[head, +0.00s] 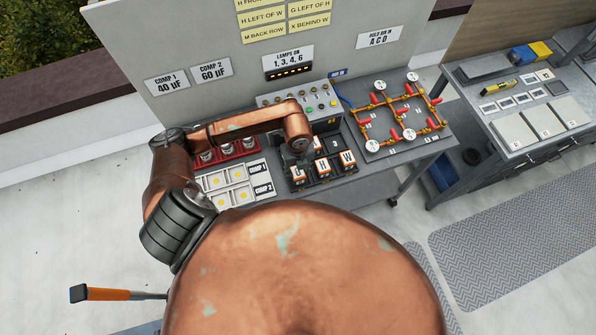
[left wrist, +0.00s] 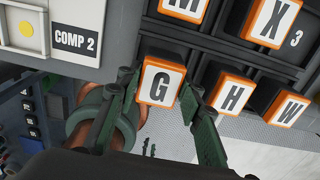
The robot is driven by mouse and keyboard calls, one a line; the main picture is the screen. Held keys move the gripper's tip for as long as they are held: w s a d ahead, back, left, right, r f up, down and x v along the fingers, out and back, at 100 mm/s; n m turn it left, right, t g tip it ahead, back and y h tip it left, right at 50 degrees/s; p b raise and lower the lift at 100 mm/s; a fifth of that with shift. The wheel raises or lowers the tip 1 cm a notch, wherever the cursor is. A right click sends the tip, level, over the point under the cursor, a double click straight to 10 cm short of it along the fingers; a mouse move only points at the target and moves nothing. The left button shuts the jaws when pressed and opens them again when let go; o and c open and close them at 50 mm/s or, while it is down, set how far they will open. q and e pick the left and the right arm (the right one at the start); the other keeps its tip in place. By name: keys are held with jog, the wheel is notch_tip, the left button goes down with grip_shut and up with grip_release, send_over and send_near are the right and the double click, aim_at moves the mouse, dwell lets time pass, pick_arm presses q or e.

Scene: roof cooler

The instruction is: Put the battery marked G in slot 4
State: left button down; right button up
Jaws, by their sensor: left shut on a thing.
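The battery marked G (left wrist: 160,82) has a white top with an orange rim. In the left wrist view it stands between the two fingers of my left gripper (left wrist: 162,88), which is shut on it. The batteries H (left wrist: 232,91) and W (left wrist: 288,108) are to its right, with M (left wrist: 186,8) and X (left wrist: 271,18) behind. In the head view my left gripper (head: 300,152) reaches down over the left of the black battery tray (head: 322,182). I cannot tell whether G is lifted clear of the tray. The slot 4 label is not readable. My right gripper is not in view.
A panel with buttons (head: 300,104) stands behind the tray. White compartments (head: 228,186) labelled COMP 1 and COMP 2 lie left of it. A board of copper pipes and red valves (head: 400,118) is to the right. Signs (head: 289,60) hang on the backboard.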

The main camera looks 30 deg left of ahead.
pick_arm(q)
jog(key=shift+f, duration=0.55)
jog(key=shift+f, duration=0.15)
jog(key=c, duration=1.3)
grip_release()
notch_tip(320, 180, up, 12)
jog(key=shift+r+b, duration=0.15)
jog(key=shift+b, duration=0.5)
